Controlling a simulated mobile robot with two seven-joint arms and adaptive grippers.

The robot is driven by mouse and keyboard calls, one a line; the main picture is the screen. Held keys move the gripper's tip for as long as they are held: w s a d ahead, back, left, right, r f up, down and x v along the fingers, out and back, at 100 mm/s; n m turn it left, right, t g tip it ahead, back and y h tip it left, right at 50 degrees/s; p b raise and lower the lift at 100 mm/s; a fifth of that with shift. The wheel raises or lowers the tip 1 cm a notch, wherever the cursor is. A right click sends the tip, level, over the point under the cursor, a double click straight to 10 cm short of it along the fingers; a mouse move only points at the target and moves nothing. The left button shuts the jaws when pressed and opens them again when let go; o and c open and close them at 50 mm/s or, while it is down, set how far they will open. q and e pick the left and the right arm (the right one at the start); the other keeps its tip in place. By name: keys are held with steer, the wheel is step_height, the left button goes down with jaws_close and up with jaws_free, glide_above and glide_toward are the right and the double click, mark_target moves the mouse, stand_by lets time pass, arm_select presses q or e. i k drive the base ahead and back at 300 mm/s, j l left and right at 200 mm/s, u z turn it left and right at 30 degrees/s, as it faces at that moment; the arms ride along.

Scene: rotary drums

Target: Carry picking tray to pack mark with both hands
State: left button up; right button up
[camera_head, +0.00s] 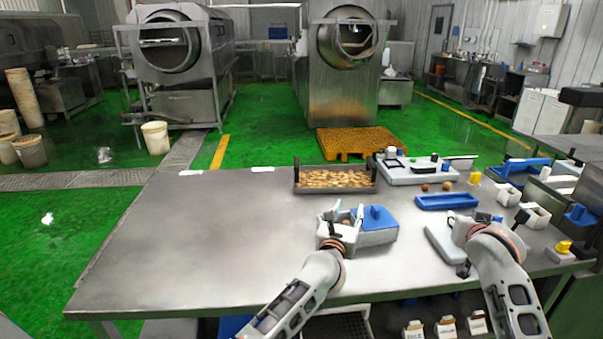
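A dark picking tray (335,188) with upright end handles stands at the far edge of the steel table, filled with light-brown pieces. My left gripper (348,212) is in front of the tray, nearer to me and apart from it. Its two fingertips are spread, beside a white box with a blue lid (375,219). My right gripper (463,228) is low over the right part of the table, well away from the tray; its fingers are too unclear to judge. Two short white strips, one at the left (190,172) and one nearer the tray (262,169), lie along the far edge; I cannot tell whether they are the pack mark.
The table's left half (190,240) is bare. A blue tray (446,201), a pale fixture board (418,170) and several small white bins crowd the right side. A yellow pallet (360,141) lies on the green floor beyond, before two large steel drums.

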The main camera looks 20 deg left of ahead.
mark_target(263, 187)
steer(key=i+l+u, duration=0.1)
steer(key=i+u, duration=0.15)
steer(key=i+l+u, duration=0.2)
steer(key=i, duration=0.3)
steer(key=i+l+u, duration=0.25)
steer(key=i+j, duration=0.1)
